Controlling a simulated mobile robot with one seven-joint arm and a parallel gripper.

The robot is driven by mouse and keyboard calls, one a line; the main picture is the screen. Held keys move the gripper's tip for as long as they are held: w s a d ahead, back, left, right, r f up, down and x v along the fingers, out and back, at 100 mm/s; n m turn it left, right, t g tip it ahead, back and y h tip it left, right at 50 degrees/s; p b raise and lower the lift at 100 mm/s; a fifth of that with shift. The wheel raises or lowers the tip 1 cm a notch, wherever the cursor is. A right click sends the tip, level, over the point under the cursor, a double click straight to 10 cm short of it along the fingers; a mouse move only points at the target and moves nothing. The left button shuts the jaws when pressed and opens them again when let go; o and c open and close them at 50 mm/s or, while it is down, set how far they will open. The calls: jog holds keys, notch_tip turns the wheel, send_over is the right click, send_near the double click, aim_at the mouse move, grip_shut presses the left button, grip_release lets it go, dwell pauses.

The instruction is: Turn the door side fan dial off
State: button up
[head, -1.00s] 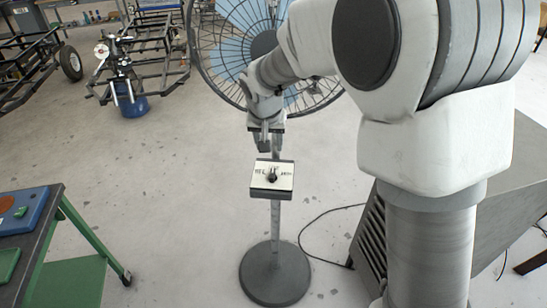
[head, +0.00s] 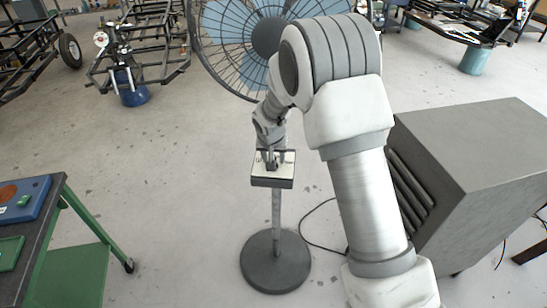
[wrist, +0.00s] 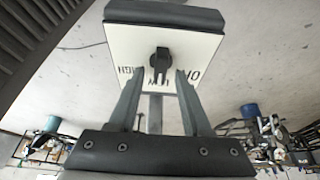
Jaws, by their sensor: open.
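The fan's control box (head: 272,183) sits on the stand pole below the round fan (head: 268,38). In the wrist view its white panel (wrist: 203,48) carries a black dial (wrist: 160,58) with a narrow grip bar pointing roughly down the picture, toward the middle marking. Lettering stands on both sides of the dial but is partly covered and hard to read. My gripper (wrist: 160,78) is open, its two fingers either side of the dial's lower end with gaps. Whether the tips touch the panel I cannot tell. In the head view my gripper (head: 270,160) hides the dial.
A grey louvred cabinet (head: 470,170) stands right of the stand. A round base (head: 275,262) holds the pole, with a cable on the floor beside it. A green-legged workbench (head: 50,220) is at left. The floor between bench and stand is clear.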

jog(key=shift+f, duration=0.15)
grip_shut()
jog(key=shift+n, duration=0.3)
dwell(0.3)
jog(key=n+y, duration=0.1)
jog(key=n, duration=0.1)
jog(key=shift+d+n, duration=0.1)
jog(key=shift+n, duration=0.3)
jog(key=n+y+p, duration=0.1)
jog(key=n, duration=0.1)
jog(key=shift+n+g, duration=0.3)
jog(key=n+y+p, duration=0.1)
jog(key=n, duration=0.1)
jog(key=n+g+y+p, duration=0.1)
jog(key=n, duration=0.2)
jog(key=shift+n, duration=0.3)
jog(key=shift+g, duration=0.3)
